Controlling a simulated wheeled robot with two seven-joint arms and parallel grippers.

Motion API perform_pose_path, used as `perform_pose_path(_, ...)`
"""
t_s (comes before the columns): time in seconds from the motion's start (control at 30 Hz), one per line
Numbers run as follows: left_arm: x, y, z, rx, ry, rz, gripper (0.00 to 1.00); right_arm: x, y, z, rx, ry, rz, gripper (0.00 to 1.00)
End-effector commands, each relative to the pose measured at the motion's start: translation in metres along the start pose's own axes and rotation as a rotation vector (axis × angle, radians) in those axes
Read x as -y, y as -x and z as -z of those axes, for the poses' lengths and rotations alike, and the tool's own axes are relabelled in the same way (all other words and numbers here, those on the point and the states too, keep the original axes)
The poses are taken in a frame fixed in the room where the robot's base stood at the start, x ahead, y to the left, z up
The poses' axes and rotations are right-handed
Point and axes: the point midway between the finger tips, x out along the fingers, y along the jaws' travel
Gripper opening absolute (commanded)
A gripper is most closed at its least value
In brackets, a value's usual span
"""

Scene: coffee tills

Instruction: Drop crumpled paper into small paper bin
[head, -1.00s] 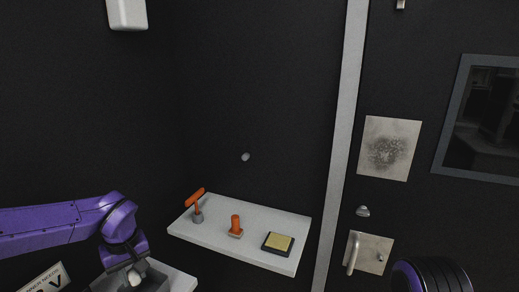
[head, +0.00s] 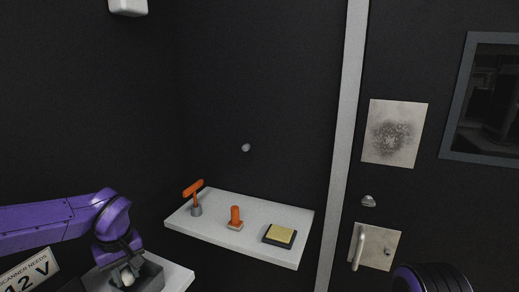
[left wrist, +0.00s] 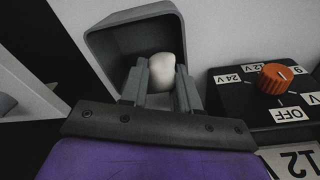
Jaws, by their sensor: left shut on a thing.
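A small white crumpled paper (left wrist: 162,72) sits between the fingers of my left gripper (left wrist: 160,90), which is shut on it. In the left wrist view the paper is in front of the opening of a grey, square-mouthed paper bin (left wrist: 105,55). I cannot tell whether the paper is inside the rim. In the head view the left gripper (head: 125,268) is at the lower left over the bin (head: 152,277), and the paper (head: 128,279) shows partly, with the bin around it. My right gripper is not in view.
A dark box with an orange knob (left wrist: 275,76) and voltage labels stands right of the bin. A door with a handle (head: 358,247) is on the right.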

Motion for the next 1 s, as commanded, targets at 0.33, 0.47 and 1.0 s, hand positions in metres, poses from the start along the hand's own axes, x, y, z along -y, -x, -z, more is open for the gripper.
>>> perform_pose_path(0.33, 0.000, 0.000, 0.000, 0.000, 0.000, 0.000, 0.60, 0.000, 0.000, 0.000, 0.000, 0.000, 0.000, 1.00)
perform_pose_path(0.47, 0.000, 0.007, 0.000, -0.001, 0.001, -0.001, 0.60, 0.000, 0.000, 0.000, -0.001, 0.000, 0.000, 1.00)
perform_pose_path(1.0, -0.001, 0.103, 0.001, 0.001, 0.000, 0.001, 0.60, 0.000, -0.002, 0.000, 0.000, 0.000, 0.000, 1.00)
